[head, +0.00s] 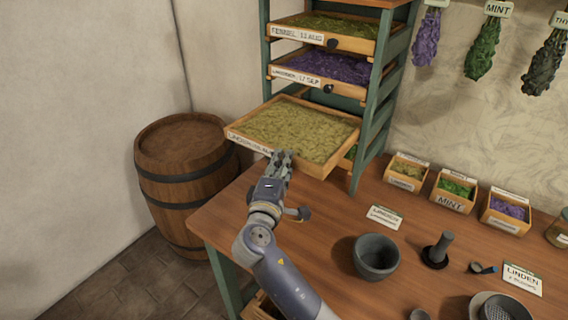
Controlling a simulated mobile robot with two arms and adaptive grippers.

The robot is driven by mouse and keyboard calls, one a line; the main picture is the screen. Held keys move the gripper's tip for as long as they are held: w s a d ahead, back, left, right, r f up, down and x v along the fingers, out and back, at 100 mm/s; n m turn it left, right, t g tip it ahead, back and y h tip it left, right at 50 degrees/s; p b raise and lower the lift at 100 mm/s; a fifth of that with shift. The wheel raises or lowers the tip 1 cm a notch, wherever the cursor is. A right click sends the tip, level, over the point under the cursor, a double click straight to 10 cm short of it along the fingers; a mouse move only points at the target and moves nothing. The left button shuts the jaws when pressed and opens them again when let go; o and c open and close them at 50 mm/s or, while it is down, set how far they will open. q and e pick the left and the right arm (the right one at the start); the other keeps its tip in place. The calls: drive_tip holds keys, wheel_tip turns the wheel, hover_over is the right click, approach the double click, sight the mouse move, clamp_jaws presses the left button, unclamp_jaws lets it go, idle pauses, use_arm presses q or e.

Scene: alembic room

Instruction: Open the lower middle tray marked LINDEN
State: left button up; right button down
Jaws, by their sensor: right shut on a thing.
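The lower middle tray (336,152), full of pale yellow-green dried herb, is pulled well out of the green rack toward me. Its front label is partly readable and partly covered. My right gripper (282,158) is shut at the middle of this tray's front. The other trays have dark round knobs there; this one's knob is hidden behind the fingers. My left gripper is not in view.
Above are the lavender tray (338,68) and the fennel tray (340,30), less far out. A barrel (185,150) stands left. A mortar (376,257), a pestle (437,250) and small herb boxes (453,190) stand on the table.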

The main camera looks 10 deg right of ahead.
drive_tip(key=c, duration=1.4)
unclamp_jaws()
drive_tip(key=shift+s, duration=0.1)
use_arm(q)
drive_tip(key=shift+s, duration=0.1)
use_arm(e)
drive_tip(key=v, duration=0.7)
drive_tip(key=shift+s+a, duration=0.1)
drive_tip(key=shift+s, duration=0.05)
drive_tip(key=shift+s+f, duration=0.1)
